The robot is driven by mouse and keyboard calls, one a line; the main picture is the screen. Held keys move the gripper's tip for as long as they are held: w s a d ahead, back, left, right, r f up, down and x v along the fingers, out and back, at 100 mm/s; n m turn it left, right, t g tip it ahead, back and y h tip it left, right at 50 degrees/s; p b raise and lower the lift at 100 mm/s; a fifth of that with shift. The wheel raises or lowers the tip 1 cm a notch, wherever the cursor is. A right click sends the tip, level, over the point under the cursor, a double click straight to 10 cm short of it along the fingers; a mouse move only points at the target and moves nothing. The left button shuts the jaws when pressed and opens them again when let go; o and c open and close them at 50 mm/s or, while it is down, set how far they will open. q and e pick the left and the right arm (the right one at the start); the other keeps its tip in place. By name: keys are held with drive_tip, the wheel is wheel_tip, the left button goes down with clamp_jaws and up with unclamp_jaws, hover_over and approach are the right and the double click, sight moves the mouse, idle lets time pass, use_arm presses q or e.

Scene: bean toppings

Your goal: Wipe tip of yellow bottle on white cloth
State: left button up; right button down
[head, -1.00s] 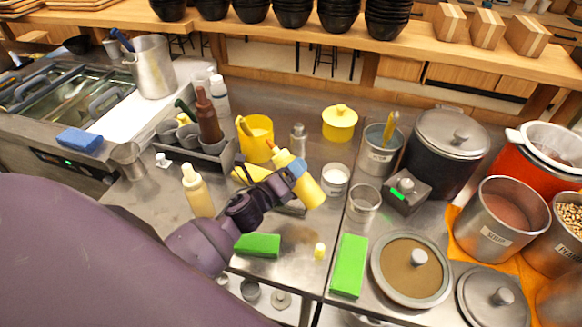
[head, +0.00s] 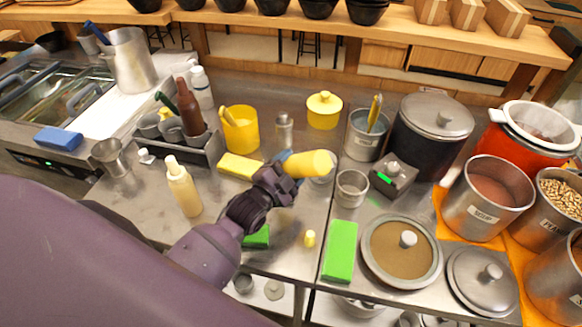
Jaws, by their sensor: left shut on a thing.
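The yellow bottle (head: 309,164) is held above the steel counter, lying nearly level with one broad end facing right. Its tip is hidden from this view. My left gripper (head: 285,163) is shut on the bottle, with a bluish part against its left side. A white-rimmed round container (head: 323,180) is partly hidden behind and below the bottle. I cannot make out a white cloth. My right gripper is not in view.
A cream bottle (head: 182,187) stands left of my arm. A yellow block (head: 240,167), a yellow pot (head: 241,130) and a small shaker (head: 284,129) are behind. A steel cup (head: 351,188), green block (head: 340,251) and small yellow piece (head: 310,238) lie right and front.

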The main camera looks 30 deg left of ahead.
sight(289, 162)
use_arm(q)
drive_tip(key=n, duration=0.2)
drive_tip(key=w+n, duration=0.1)
drive_tip(key=n, duration=0.2)
drive_tip(key=shift+w+d+f+n+p, duration=0.25)
drive_tip(key=shift+d+f+n+p, duration=0.05)
drive_tip(key=shift+f+n+p, duration=0.1)
drive_tip(key=shift+s+a, duration=0.2)
drive_tip(key=shift+a, duration=0.65)
drive_tip(key=shift+s+a, duration=0.25)
drive_tip(key=shift+a, duration=0.6)
drive_tip(key=shift+s+a, duration=0.2)
drive_tip(key=shift+a, duration=0.65)
drive_tip(key=shift+f+b, duration=0.35)
drive_tip(key=shift+f, duration=0.65)
drive_tip(key=shift+w+d+p, duration=0.1)
drive_tip(key=shift+w+d, duration=0.1)
drive_tip(key=shift+d, duration=0.65)
drive_tip(key=shift+w+d+p, duration=0.1)
drive_tip(key=shift+w+d, duration=0.1)
drive_tip(key=shift+d, duration=0.7)
drive_tip(key=shift+w+d+p, duration=0.1)
drive_tip(key=shift+w+d, duration=0.1)
drive_tip(key=shift+d, duration=0.65)
drive_tip(key=shift+r, duration=3.05)
drive_tip(key=shift+c, duration=0.2)
drive_tip(key=shift+r, duration=0.1)
